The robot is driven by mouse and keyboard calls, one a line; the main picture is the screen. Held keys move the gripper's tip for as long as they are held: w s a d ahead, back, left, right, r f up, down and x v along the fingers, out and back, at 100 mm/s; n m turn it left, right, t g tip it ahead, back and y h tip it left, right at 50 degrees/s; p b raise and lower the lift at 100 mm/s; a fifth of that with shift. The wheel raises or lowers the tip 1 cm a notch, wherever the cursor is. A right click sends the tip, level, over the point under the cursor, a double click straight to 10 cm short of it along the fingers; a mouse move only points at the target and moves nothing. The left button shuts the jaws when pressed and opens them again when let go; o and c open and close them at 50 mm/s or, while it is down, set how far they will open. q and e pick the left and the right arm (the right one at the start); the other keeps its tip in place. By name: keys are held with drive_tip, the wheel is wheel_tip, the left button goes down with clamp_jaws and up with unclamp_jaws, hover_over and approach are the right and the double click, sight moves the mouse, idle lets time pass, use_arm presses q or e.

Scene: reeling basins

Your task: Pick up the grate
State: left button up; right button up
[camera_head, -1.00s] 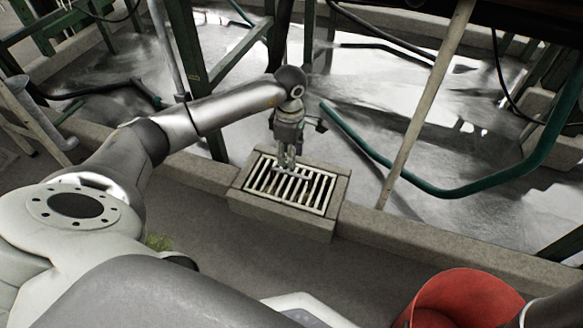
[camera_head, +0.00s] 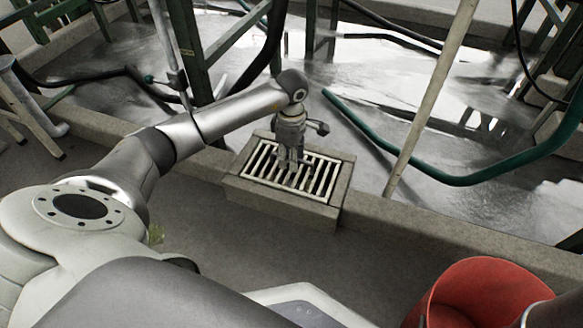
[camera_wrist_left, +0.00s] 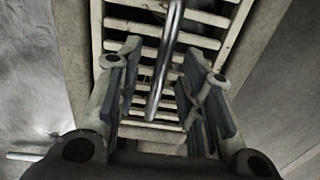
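The grate (camera_head: 266,170) is a pale slatted panel lying flat in the top of a low concrete block on the floor. My left gripper (camera_head: 290,167) points down right over it, near its middle. In the left wrist view the grate (camera_wrist_left: 112,42) fills the middle, with a shiny metal bar (camera_wrist_left: 163,62) running lengthwise between the fingers. The left gripper (camera_wrist_left: 160,100) is open, its two dark-padded fingers apart on either side of that bar. I cannot tell whether the fingertips touch the slats. My right gripper is not in view.
The concrete block (camera_head: 285,208) joins a low curb (camera_head: 420,222) with wet floor behind it. A green hose (camera_head: 370,135) and a leaning pole (camera_head: 430,100) stand to the right. A red bucket (camera_head: 480,290) is at the front right. Green frame posts are behind.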

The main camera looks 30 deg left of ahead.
use_arm(q)
drive_tip(key=shift+r, duration=0.1)
clamp_jaws()
drive_tip(key=shift+w+r, duration=0.1)
idle(0.4)
